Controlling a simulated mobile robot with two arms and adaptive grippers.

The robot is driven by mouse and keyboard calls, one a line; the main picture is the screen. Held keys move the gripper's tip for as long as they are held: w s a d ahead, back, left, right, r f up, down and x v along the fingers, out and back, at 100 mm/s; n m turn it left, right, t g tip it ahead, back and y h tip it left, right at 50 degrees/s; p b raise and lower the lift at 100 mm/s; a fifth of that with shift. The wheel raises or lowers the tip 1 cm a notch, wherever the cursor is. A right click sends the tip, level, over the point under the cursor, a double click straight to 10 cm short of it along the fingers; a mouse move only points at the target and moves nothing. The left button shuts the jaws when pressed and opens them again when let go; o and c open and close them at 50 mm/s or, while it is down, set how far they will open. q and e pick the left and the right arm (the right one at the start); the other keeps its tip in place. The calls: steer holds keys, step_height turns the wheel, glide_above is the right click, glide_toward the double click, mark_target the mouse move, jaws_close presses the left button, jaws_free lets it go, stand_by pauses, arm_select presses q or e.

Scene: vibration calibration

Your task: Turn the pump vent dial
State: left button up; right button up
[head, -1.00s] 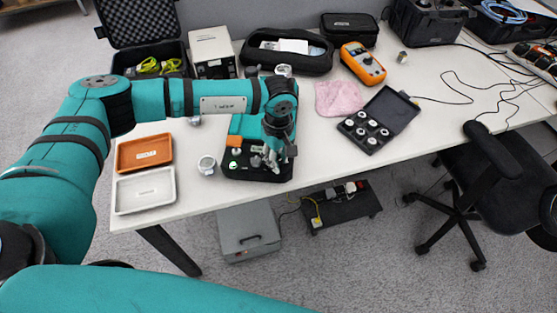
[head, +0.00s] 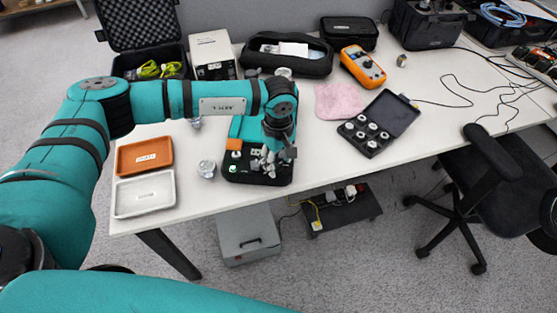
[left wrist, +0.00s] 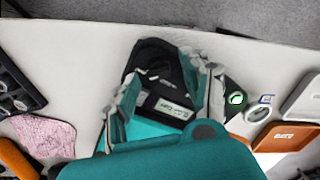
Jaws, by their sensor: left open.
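The pump unit (head: 235,172) is a teal and black device on a black base at the table's front edge, with an orange block and a green button at its left. In the left wrist view its small display (left wrist: 172,109) and a dark rounded part (left wrist: 158,69) lie between my fingers. I cannot tell for sure whether that part is the vent dial. My left gripper (head: 266,165) points down over the unit's front; it also shows in the left wrist view (left wrist: 166,75), open, with nothing visibly gripped. Contact is unclear. My right gripper is out of view.
A silver cylinder (head: 206,169) stands left of the pump, with an orange tray (head: 144,154) and a white tray (head: 144,193) beyond it. At right are a pink cloth (head: 338,100), an open case (head: 392,112) and an orange multimeter (head: 362,66). The table's front right is clear.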

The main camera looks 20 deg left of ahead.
mark_target(279, 164)
arm_select(q)
step_height(279, 164, up, 12)
steer(key=shift+f, duration=0.25)
stand_by(0.4)
